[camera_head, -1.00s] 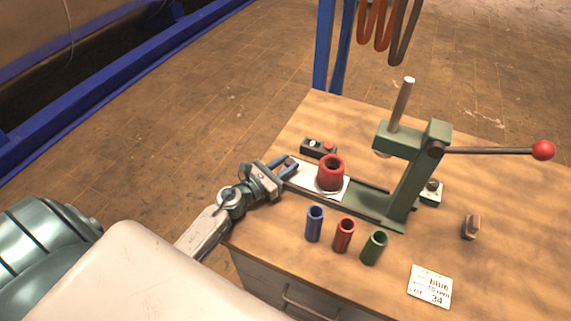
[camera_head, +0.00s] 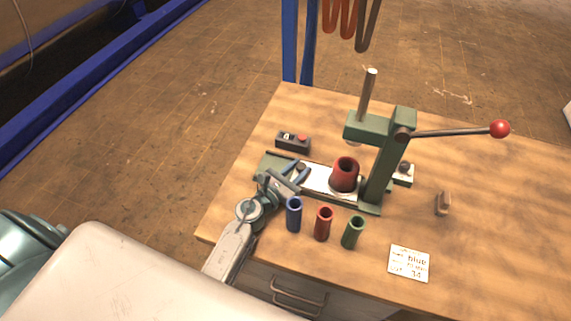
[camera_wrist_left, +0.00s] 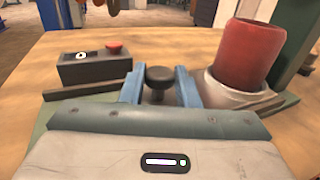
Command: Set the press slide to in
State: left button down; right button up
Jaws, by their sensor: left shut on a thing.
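The green press (camera_head: 380,160) stands on the table with its ram rod upright. Its slide, a white plate (camera_head: 317,180), carries a red sleeve (camera_head: 345,175) in a pale seat; the sleeve sits close to the column, roughly below the press head. My left gripper (camera_head: 298,174) is at the slide's left end. In the left wrist view its two blue fingers stand either side of a black knob (camera_wrist_left: 159,79), shut on it. The red sleeve (camera_wrist_left: 249,55) is right of the fingers there. The right gripper is out of view.
Blue (camera_head: 294,214), red (camera_head: 324,223) and green (camera_head: 352,232) tubes stand in front of the slide, near my left wrist. A control box (camera_head: 293,142) with a red button lies behind. A lever with red ball (camera_head: 499,129) sticks out right. A card (camera_head: 409,263) lies in front.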

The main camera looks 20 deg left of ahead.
pick_arm(q)
jog(key=shift+d+f, duration=0.1)
jog(key=c, duration=1.5)
grip_release()
jog(key=shift+s, duration=0.1)
jog(key=shift+c, duration=0.2)
jog(key=o, duration=0.4)
jog(key=shift+d, duration=0.2)
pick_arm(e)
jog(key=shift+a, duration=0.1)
pick_arm(q)
jog(key=shift+s+a, duration=0.25)
jog(key=shift+s, duration=0.1)
jog(key=b+v, duration=0.3)
jog(key=v, duration=0.6)
jog(key=shift+s, duration=0.45)
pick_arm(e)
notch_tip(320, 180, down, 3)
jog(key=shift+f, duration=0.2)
